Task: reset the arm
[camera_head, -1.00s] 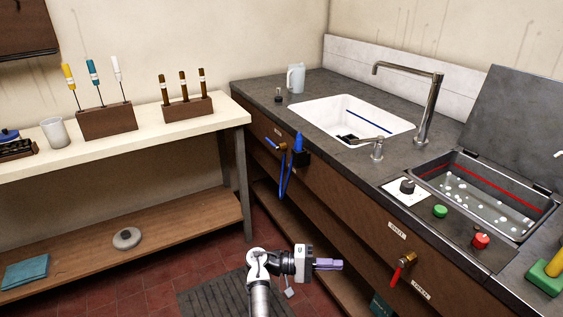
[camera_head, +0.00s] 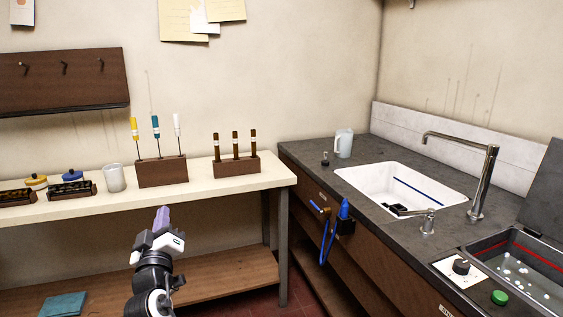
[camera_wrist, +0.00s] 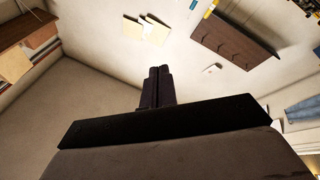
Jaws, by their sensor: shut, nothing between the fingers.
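My gripper (camera_head: 163,219) is in the lower left of the head view, pointing up, in front of the cream workbench (camera_head: 237,192). Its purple-grey fingers are together with nothing between them. In the wrist view the dark fingers (camera_wrist: 157,88) also lie side by side, pointing toward the wall and clear of any object. The lower part of my arm runs out of the bottom of the head view.
The bench carries a block of coloured-handled tools (camera_head: 162,172), a block of brown-handled tools (camera_head: 236,168) and a glass (camera_head: 115,178). At right a dark counter holds a white sink (camera_head: 385,199), faucet (camera_head: 487,180) and water tank (camera_head: 520,270). A hook board (camera_head: 62,82) hangs left.

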